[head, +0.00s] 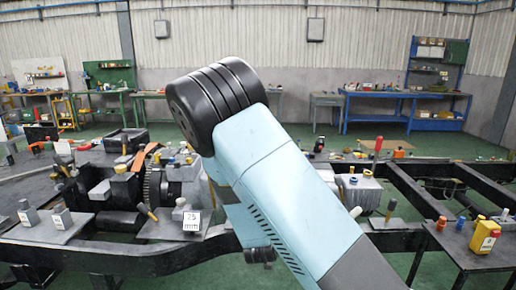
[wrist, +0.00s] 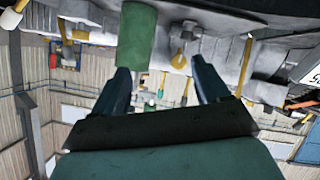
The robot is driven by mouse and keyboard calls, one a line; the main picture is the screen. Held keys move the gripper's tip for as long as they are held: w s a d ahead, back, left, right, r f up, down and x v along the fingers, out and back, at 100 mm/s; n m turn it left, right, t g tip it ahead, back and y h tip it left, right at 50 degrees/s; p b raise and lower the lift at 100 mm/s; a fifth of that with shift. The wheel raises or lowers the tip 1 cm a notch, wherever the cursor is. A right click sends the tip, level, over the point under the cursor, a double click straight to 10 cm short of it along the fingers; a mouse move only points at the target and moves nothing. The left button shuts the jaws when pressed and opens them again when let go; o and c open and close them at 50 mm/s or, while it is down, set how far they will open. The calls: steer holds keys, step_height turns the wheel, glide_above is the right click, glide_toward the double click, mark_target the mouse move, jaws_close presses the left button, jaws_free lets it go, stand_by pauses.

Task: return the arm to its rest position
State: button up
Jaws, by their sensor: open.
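My arm (head: 285,185), pale blue with a black ribbed joint, is raised and folded across the middle of the head view. It hides the centre of the chassis frame. My gripper shows in the wrist view (wrist: 162,75) with its two dark fingers spread wide apart. Nothing is held between them. A green cylinder (wrist: 137,35) shows beyond the left finger; I cannot tell how far away it is. The wrist picture looks turned over, with machine parts along its top and the hall wall below. I cannot make out the gripper's fingers in the head view.
A black chassis frame (head: 120,262) spans the front, bearing an engine block with a gear (head: 155,188) and a grey block labelled 35 mm (head: 192,221). A yellow container (head: 484,237) stands at the right. A blue workbench (head: 405,95) is at the back; green floor lies between.

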steer(key=s+d+r+m+g+y, duration=0.1)
steer(key=s+d+r+g+y, duration=0.3)
steer(key=r, duration=0.7)
steer(key=s+d+r+m+g, duration=0.2)
steer(key=s+d+r, duration=0.4)
steer(key=r, duration=0.4)
steer(key=s+d+r, duration=0.3)
steer(key=s, duration=0.4)
steer(key=s+d+r+g+h, duration=0.1)
steer(key=s+d+r, duration=0.2)
steer(key=s, duration=0.4)
steer(key=s+d+r+h, duration=0.1)
steer(key=s+d+r, duration=0.3)
steer(key=s, duration=0.4)
steer(key=shift+r, duration=0.65)
steer(key=shift+d, duration=0.1)
